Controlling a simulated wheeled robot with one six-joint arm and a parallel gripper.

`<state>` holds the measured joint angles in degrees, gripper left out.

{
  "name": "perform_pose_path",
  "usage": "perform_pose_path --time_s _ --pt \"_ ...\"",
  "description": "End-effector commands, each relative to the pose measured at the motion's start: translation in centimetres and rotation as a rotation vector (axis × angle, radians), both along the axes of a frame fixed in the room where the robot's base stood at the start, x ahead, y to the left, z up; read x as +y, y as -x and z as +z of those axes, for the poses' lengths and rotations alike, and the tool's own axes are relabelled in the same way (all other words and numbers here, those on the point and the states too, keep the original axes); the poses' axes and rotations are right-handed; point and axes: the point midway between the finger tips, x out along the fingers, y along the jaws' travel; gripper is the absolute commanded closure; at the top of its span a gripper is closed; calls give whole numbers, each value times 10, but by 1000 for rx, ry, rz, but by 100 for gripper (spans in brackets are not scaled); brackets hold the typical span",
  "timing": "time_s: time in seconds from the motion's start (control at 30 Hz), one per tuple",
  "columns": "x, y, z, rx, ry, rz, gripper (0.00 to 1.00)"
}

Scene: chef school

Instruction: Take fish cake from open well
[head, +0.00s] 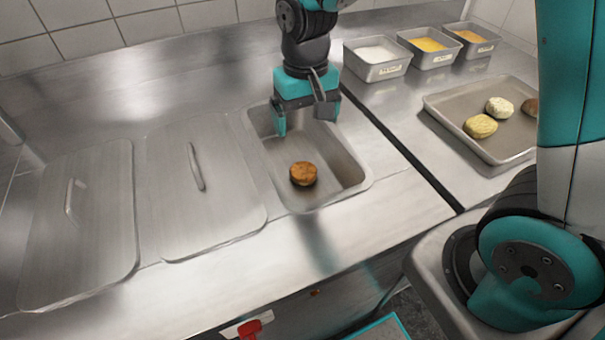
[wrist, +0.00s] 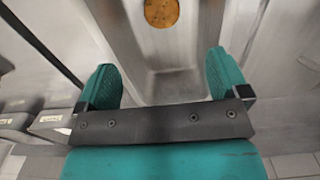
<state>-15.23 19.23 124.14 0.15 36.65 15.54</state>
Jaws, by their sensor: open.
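A round, golden-brown fish cake (head: 303,174) lies on the floor of the open well (head: 345,165), toward its front end. In the wrist view the fish cake (wrist: 161,12) shows at the top edge, partly cut off, inside the well (wrist: 182,52). My gripper (head: 304,118) is above the back part of the well, pointing down, behind the fish cake and apart from it. In the wrist view its two teal fingers (wrist: 163,80) are spread wide with nothing between them.
Two lidded wells, a near lid (head: 200,185) and a far-left lid (head: 80,225), lie left of the open well. A tray (head: 445,110) with several round cakes is at the right. Three labelled containers with a white (head: 378,70), a yellow (head: 430,60) and an orange filling (head: 472,52) stand behind.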

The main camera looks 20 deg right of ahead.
Motion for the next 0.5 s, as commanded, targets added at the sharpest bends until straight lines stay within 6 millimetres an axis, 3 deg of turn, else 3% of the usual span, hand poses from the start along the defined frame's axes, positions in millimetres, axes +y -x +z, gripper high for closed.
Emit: perform_pose_path --time_s 0.3,0.5 --pt "2 1 -72 6 0 6 7" --pt "3 1 -92 1 -2 7 7"
